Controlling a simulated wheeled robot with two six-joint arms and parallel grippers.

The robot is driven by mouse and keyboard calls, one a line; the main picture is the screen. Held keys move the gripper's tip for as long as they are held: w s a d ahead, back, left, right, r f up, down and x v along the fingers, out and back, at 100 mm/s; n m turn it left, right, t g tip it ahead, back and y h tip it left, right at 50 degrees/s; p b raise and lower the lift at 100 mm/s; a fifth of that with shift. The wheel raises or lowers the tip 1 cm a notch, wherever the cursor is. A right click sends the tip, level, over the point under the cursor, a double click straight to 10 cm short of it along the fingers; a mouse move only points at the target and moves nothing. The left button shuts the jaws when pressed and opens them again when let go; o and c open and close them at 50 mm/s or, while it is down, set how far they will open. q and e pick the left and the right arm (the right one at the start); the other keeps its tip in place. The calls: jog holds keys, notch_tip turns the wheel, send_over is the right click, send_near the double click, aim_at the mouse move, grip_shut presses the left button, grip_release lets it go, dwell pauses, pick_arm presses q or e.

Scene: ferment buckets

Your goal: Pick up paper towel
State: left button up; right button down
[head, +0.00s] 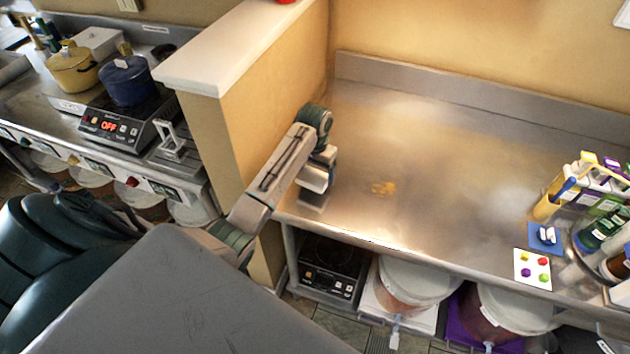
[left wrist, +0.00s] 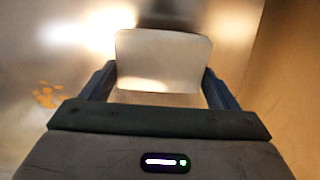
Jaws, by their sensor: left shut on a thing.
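The paper towel, a white block-like piece, shows just under my left gripper (head: 323,163) in the head view (head: 315,180). In the left wrist view the paper towel (left wrist: 163,60) sits between the two dark fingers of my gripper. The left gripper is shut on it, near the left end of the steel counter, close to the tan partition wall. I cannot tell whether the towel touches the counter. My right gripper is not in view.
An orange spill (head: 383,188) lies on the steel counter (head: 440,150), right of the gripper. The counter's middle is otherwise clear. At the right stand a bottle carrier (head: 590,185) and a card with colored dots (head: 533,269). The partition wall (head: 270,100) rises at the left.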

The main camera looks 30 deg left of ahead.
pick_arm(q)
jog(key=s, duration=0.2)
jog(key=s+b, duration=0.1)
jog(key=s, duration=0.2)
jog(key=s+d+b, duration=0.1)
jog(key=s, duration=0.2)
jog(key=shift+d+r, duration=0.1)
jog(key=s+d+r, duration=0.1)
jog(key=s, duration=0.6)
jog(key=shift+s+d+r+p, duration=0.15)
jog(key=shift+s+d+p, duration=0.05)
jog(key=shift+s+p, duration=0.25)
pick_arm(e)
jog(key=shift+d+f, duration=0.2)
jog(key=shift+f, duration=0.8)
pick_arm(q)
jog(key=shift+o, duration=0.3)
jog(key=shift+w, duration=0.1)
